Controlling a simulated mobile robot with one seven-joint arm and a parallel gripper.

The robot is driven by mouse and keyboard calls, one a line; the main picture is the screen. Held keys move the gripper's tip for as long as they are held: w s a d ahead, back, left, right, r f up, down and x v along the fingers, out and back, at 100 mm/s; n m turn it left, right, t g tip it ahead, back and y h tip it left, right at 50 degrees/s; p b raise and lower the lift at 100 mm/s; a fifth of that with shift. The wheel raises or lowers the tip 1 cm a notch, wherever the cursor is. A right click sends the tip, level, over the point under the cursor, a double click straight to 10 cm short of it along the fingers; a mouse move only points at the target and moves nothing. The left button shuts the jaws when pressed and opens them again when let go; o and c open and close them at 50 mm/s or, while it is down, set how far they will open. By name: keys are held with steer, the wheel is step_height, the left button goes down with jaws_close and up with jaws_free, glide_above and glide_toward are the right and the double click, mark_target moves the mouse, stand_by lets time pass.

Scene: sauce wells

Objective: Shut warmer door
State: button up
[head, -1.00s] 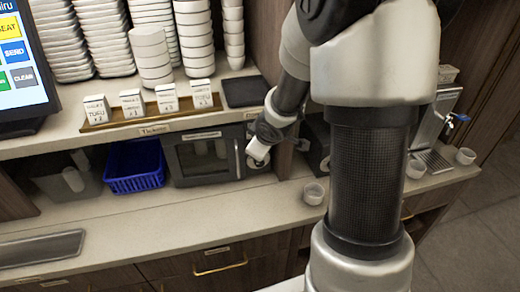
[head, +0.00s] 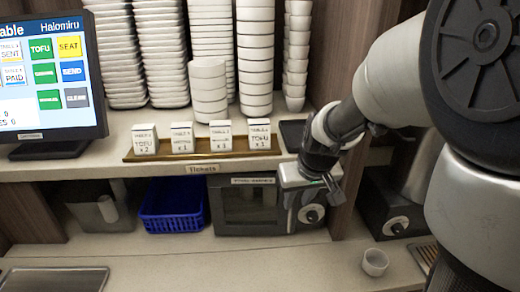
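The warmer (head: 225,228) is a dark box under the counter shelf, with a label strip along its top and a round dial (head: 311,214) at its right. Its glazed door (head: 250,204) faces me and looks about flush with the front; I cannot tell whether a small gap remains. My gripper (head: 325,190) is at the warmer's right front, by the door's handle side and just above the dial. It hides the upper right corner of the warmer. I cannot tell whether it touches the door, or how its fingers are set.
A blue basket (head: 172,205) stands left of the warmer. Ticket blocks stand on a wooden tray (head: 205,154) above, with stacked bowls (head: 255,55) behind. A small cup (head: 375,262) stands on the lower counter at right. The counter before the warmer (head: 240,262) is clear.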

mark_target(291, 214)
steer(key=b+x, duration=0.1)
steer(key=x, duration=1)
steer(key=shift+w, duration=0.1)
jaws_close()
